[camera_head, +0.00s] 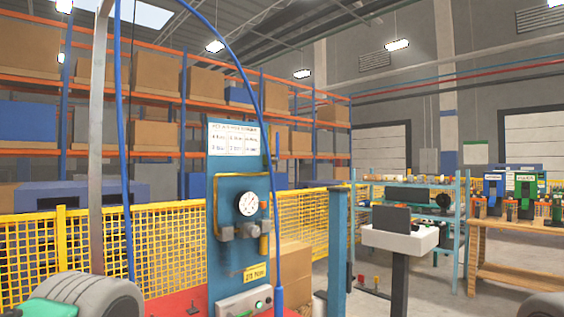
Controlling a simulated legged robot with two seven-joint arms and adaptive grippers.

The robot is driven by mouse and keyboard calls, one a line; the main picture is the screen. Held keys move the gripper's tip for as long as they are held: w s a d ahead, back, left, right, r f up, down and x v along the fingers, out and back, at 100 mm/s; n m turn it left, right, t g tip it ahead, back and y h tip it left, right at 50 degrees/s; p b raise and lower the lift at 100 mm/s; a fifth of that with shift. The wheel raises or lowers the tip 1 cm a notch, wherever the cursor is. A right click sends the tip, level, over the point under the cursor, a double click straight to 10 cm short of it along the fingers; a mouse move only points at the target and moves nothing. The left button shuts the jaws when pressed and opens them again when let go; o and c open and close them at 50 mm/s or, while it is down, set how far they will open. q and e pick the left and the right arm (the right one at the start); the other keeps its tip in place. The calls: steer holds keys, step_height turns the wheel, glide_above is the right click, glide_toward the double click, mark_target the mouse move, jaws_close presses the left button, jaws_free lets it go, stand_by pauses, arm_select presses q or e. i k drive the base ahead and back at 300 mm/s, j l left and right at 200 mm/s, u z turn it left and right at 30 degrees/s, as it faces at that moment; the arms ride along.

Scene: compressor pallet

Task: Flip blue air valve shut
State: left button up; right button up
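A blue upright panel (226,188) stands in the middle of the view. It carries a round white gauge (248,204), grey fittings (247,231) below it and a yellow upright pipe (264,238) at its right edge. I cannot pick out a blue valve handle for certain, so I cannot tell its position. A blue hose (277,225) arcs down in front of the panel's right side. A grey box with a green button (258,304) sits at the panel's foot. Neither of my grippers can be made out in this view.
A red base (180,303) lies below the panel. A large grey rounded body (95,296) fills the lower left corner. A yellow mesh fence (170,240) runs behind. A white tray (400,237) on a post and a wooden bench (515,277) stand right.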

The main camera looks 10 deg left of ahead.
mark_target(277, 160)
steer(key=i+l, duration=0.15)
steer(key=i, duration=0.35)
steer(key=i+l+z, duration=0.1)
steer(key=i, duration=0.4)
